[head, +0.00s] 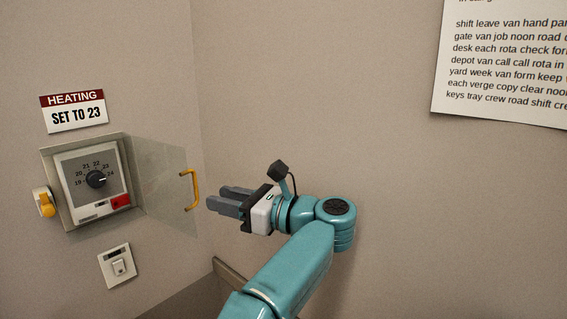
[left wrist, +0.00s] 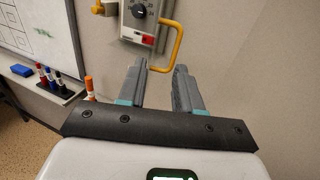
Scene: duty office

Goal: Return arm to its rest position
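My left arm (head: 285,268) reaches up from the bottom of the head view, bent at the wrist. Its gripper (head: 228,202) points left, with its fingers apart and nothing between them. In the left wrist view the gripper (left wrist: 160,80) also shows a clear gap between its fingertips. The fingertips are close to the yellow handle (head: 196,190) of a clear cover; I cannot tell if they touch it. The handle also shows in the left wrist view (left wrist: 178,42), just beyond the fingertips. My right gripper is not in view.
The clear cover (head: 160,175) stands open beside a heating dial (head: 96,179). A sign (head: 76,111) reads "HEATING SET TO 23". A switch (head: 118,266) is below. A whiteboard (left wrist: 40,30) and several markers (left wrist: 50,80) are at left in the wrist view. A notice (head: 505,65) hangs right.

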